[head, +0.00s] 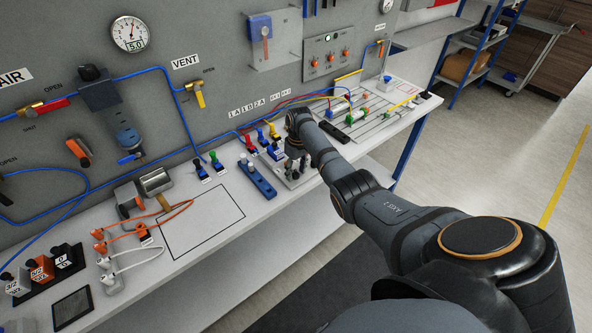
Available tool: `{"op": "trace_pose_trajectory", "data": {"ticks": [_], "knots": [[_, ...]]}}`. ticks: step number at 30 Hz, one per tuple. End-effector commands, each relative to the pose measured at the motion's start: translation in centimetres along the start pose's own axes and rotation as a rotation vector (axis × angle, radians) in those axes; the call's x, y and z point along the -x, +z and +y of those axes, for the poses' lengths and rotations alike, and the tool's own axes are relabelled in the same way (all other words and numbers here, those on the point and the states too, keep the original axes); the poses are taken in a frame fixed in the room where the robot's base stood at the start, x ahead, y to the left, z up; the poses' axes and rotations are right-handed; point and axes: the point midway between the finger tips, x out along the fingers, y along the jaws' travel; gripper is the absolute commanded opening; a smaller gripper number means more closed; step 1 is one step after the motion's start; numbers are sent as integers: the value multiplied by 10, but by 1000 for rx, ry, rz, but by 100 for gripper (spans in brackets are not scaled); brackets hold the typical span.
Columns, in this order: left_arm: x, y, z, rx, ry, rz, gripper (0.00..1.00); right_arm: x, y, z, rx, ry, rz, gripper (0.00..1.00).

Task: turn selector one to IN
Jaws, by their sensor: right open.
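No label reading selector one or IN is legible, so I cannot tell which control it is. A grey wall panel (328,54) holds several orange-red knobs in a row, with a lit lamp above them. My right gripper (292,172) points down over a small grey metal block (300,182) on the bench, well below and in front of that panel. It is open, and its fingertips are small and partly lost against the block. I cannot tell whether they touch it. My left gripper is out of view.
A blue bar (256,176) and coloured connectors (250,143) stand left of the right gripper. Tubes and a small rig (345,110) lie to its right. A gauge (130,34) and valves are on the wall.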

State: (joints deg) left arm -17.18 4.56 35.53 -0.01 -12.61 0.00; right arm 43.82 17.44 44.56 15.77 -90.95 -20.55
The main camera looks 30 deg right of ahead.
Motion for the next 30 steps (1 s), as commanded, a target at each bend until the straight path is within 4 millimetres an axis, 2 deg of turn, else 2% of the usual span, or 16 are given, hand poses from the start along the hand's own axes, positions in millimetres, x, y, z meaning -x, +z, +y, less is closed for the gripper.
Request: {"op": "trace_pose_trajectory", "data": {"ticks": [5,16,24,30], "knots": [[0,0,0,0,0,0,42,0,0,0,0,0,0,49],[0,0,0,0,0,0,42,0,0,0,0,0,0,0],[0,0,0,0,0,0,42,1,0,0,17,0,-1,0],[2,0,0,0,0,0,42,1,0,0,102,-1,-7,0]]}}
